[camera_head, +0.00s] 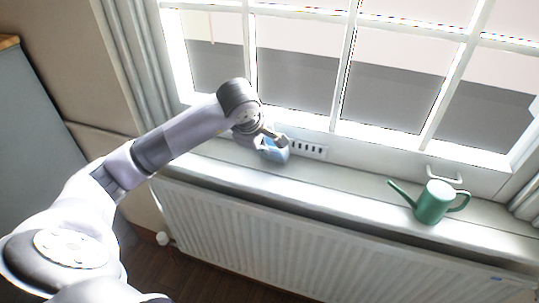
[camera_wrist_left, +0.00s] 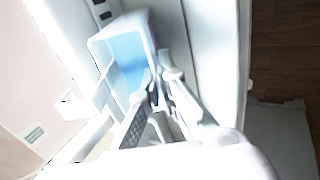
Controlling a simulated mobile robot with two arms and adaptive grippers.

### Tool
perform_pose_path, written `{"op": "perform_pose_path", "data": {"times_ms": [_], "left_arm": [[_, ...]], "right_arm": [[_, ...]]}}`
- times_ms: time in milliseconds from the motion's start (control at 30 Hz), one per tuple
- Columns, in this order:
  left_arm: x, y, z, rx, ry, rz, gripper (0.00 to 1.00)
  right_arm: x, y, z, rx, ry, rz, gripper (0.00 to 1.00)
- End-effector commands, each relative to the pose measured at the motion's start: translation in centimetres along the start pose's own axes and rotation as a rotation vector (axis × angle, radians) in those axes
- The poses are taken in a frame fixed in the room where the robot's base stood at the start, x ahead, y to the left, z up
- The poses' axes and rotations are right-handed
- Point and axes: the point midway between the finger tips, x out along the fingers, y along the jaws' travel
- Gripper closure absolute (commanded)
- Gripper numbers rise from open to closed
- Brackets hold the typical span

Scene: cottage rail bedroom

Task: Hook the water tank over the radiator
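The water tank (camera_wrist_left: 122,62) is a pale, open box with blue inside. In the head view the tank (camera_head: 273,152) shows as a small blue shape at the sill, partly hidden by my left gripper (camera_head: 266,138). In the left wrist view the fingers of my left gripper (camera_wrist_left: 158,80) converge on the tank's near right wall, one on each side of it. Whether the tank touches the sill cannot be told. The white ribbed radiator (camera_head: 260,240) is below the sill, with its top edge under the sill's front. My right gripper is not in view.
A green watering can (camera_head: 434,203) stands on the right of the white window sill (camera_head: 345,183). A slotted vent (camera_head: 307,149) and a window handle (camera_head: 443,176) are on the frame behind. The sill between tank and can is clear. A grey cabinet (camera_head: 35,125) stands at the left.

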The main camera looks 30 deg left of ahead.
Motion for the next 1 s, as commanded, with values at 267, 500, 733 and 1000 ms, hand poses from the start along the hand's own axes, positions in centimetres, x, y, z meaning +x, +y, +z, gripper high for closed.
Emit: {"op": "perform_pose_path", "data": {"times_ms": [267,500,733,1000], "left_arm": [[0.0,0.1,0.0,0.0,0.0,0.001,1.0],[-0.3,0.2,0.0,-0.001,0.0,0.003,1.0],[-1.2,0.7,-0.1,0.0,0.001,0.004,1.0],[-2.4,1.4,-0.1,0.0,0.0,0.003,1.0]], "right_arm": [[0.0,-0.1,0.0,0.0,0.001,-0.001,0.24],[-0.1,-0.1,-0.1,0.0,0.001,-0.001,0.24],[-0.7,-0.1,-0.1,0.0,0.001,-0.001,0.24],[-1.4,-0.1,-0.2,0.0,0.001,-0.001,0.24]]}}
